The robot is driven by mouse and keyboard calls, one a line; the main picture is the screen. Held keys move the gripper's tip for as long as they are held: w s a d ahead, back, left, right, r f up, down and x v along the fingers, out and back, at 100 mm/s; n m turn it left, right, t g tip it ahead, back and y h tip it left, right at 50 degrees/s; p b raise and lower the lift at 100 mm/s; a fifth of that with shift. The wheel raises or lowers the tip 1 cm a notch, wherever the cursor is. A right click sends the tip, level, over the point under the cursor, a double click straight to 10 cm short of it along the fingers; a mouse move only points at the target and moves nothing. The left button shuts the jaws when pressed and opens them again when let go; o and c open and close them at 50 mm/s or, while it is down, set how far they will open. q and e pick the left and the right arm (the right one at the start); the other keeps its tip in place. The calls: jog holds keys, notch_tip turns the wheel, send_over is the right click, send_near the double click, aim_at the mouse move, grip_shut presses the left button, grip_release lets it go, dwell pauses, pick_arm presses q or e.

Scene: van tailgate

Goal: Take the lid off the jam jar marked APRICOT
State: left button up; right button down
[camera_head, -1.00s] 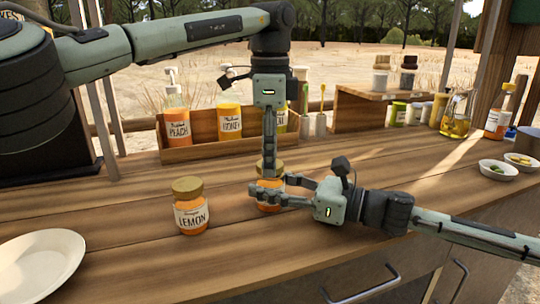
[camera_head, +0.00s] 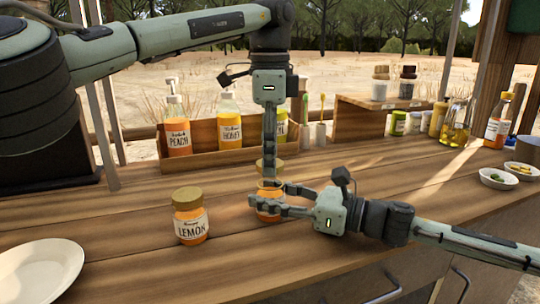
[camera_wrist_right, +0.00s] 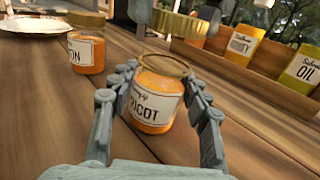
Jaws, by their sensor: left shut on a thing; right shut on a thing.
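The APRICOT jar (camera_head: 270,209) stands upright on the counter, its orange contents and label showing in the right wrist view (camera_wrist_right: 156,102). My right gripper (camera_head: 268,203) is shut on the jar's sides from the right. The jar's mouth is open. Its gold lid (camera_wrist_right: 180,23) is above the jar and apart from it, slightly left of my view's right half. My left gripper (camera_head: 269,170) points down from above and is shut on the lid; in the head view its fingers partly hide the lid.
A closed LEMON jar (camera_head: 190,217) stands left of the APRICOT jar. A white plate (camera_head: 40,272) lies at the front left. Behind is a wooden rack (camera_head: 203,160) with PEACH, HONEY and OIL bottles. Small bowls (camera_head: 498,179) are at the right. Counter between is clear.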

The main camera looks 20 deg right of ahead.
aim_at(283, 199)
pick_arm(q)
jog(key=shift+r, duration=1.95)
pick_arm(e)
jog(key=c, duration=0.7)
grip_release()
jog(key=shift+s+d, duration=0.1)
jog(key=shift+v, duration=5.75)
pick_arm(q)
jog(key=shift+s+f, duration=0.1)
pick_arm(e)
jog(key=shift+s, duration=0.2)
